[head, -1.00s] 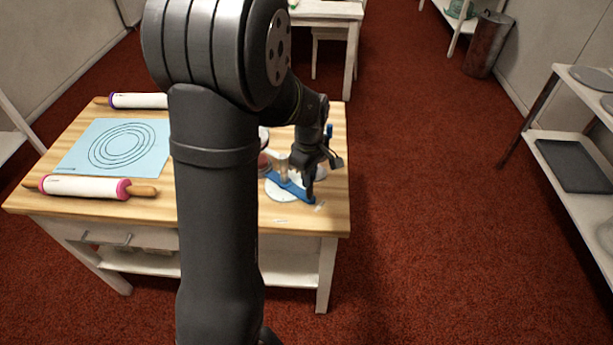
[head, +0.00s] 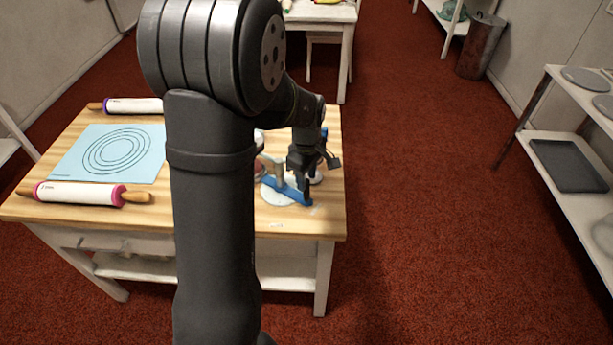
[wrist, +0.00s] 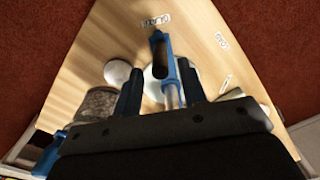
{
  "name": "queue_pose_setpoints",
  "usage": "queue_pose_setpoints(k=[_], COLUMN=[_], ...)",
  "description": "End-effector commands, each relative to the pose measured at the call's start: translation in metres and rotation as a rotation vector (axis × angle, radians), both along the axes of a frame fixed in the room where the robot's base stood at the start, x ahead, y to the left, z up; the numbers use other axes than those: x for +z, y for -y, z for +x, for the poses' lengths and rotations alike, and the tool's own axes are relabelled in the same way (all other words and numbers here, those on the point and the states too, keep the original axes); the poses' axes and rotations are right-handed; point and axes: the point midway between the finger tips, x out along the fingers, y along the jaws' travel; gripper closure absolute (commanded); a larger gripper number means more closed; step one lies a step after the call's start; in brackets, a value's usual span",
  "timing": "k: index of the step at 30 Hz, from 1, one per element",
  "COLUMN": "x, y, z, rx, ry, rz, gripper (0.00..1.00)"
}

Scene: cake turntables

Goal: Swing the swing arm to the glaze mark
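The blue swing arm (head: 288,192) lies across a white disc (head: 275,197) near the front right of the wooden table. My gripper (head: 305,190) points down at the swing arm's outer end. In the wrist view the swing arm (wrist: 159,45) shows between the two fingers of my gripper (wrist: 158,86), with a small gap seen on each side. The fingers are apart. A small label (wrist: 155,20) lies just beyond the swing arm's tip, and another label (wrist: 222,40) lies to its right. I cannot read for sure which one is the glaze mark.
On the table (head: 240,230) a rolling pin (head: 80,194) and a blue mat with rings (head: 112,153) lie to the left. A second rolling pin (head: 130,106) lies behind. A speckled round thing (wrist: 97,103) and pale disc (wrist: 117,72) stand left of my fingers in the wrist view.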

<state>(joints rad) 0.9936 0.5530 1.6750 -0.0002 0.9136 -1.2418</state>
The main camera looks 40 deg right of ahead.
Motion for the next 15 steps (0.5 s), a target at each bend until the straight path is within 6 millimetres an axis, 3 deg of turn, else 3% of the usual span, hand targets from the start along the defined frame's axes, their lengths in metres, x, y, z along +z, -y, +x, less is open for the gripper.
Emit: queue_pose_setpoints(k=[15], x=[0.053], y=[0.0], z=[0.0], rx=[0.0], ry=[0.002], rz=[-0.003], gripper=[0.62])
